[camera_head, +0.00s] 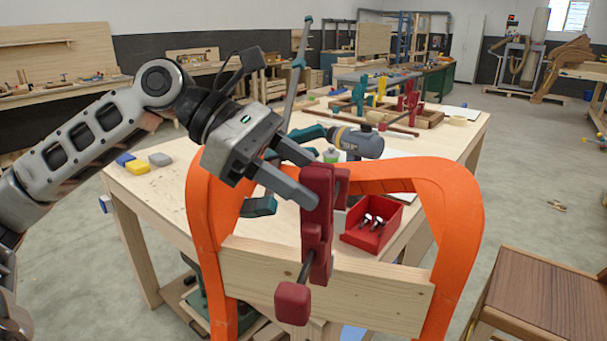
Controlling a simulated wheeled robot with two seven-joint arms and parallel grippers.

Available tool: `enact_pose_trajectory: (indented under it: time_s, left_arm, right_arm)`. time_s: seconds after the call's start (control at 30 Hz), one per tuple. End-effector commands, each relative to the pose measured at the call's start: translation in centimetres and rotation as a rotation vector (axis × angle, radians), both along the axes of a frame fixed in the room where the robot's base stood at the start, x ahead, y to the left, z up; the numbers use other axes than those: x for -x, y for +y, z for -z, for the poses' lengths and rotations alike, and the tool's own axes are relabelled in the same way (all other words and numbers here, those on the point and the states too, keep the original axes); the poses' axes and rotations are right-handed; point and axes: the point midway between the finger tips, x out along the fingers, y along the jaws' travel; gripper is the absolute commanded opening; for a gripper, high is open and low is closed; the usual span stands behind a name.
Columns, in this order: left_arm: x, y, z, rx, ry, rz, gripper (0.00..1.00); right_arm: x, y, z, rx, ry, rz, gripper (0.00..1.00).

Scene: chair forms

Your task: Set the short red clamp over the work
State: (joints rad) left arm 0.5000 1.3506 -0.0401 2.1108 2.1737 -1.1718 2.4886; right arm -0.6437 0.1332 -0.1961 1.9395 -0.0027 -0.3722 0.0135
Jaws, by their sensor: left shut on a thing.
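The short red clamp (317,222) is upright in the middle of the head view, its dark red handle (293,304) hanging at the lower end. My left gripper (313,180) comes in from the upper left and is shut on the clamp's upper part. The work is an orange curved chair form (440,190) with a pale wooden board (385,295) across it. The clamp overlaps the form's top edge and the board in the picture; I cannot tell whether it touches them. My right gripper is out of view.
Behind the form stands a wooden workbench (160,190). It holds a red bin (372,238) with bolts, a drill (355,142), coloured blocks (138,167) and more clamps (409,100) farther back. A brown wooden seat (545,300) is at the lower right. Grey floor is open on the right.

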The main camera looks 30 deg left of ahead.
Motion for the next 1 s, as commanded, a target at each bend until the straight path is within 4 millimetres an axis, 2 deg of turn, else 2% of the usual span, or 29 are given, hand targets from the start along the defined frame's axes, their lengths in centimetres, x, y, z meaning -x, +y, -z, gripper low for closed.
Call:
enact_pose_trajectory:
  time_s: [0.17,1.0]
  left_arm:
    - [0.0,0.0,0.8,0.001,-0.003,0.0,0.14]
    - [0.0,0.0,8.9,0.002,-0.004,0.0,0.14]
  right_arm:
    - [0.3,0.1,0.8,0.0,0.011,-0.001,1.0]
    - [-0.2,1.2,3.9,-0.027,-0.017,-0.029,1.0]
